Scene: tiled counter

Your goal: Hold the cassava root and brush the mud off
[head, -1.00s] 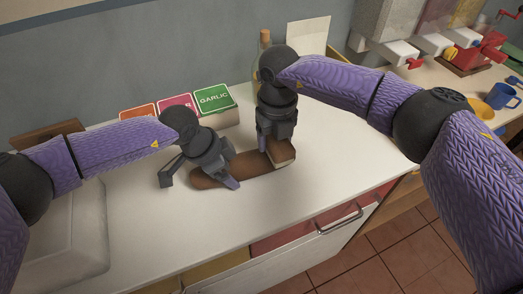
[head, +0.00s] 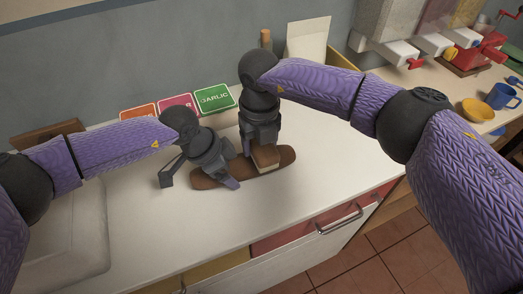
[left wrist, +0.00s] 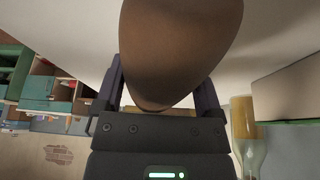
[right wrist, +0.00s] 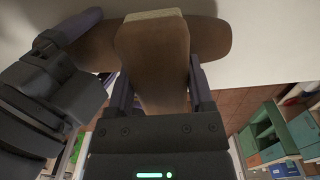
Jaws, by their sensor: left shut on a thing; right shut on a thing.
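The brown cassava root (head: 284,158) lies lengthwise on the white counter in the head view. My left gripper (head: 205,178) is shut on the root's left part, with its fingers on either side of it; the root fills the left wrist view (left wrist: 180,45). My right gripper (head: 262,146) is shut on a brush (head: 267,163) with a wooden body and pale bristles. Bristle contact is hard to tell.
Orange, pink and green boxes (head: 214,99) stand at the back by the wall, near a bottle (head: 266,38). A pale sink (head: 65,225) is at the left. A yellow bowl (head: 477,110) and blue mug (head: 502,96) are far right. The front counter is clear.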

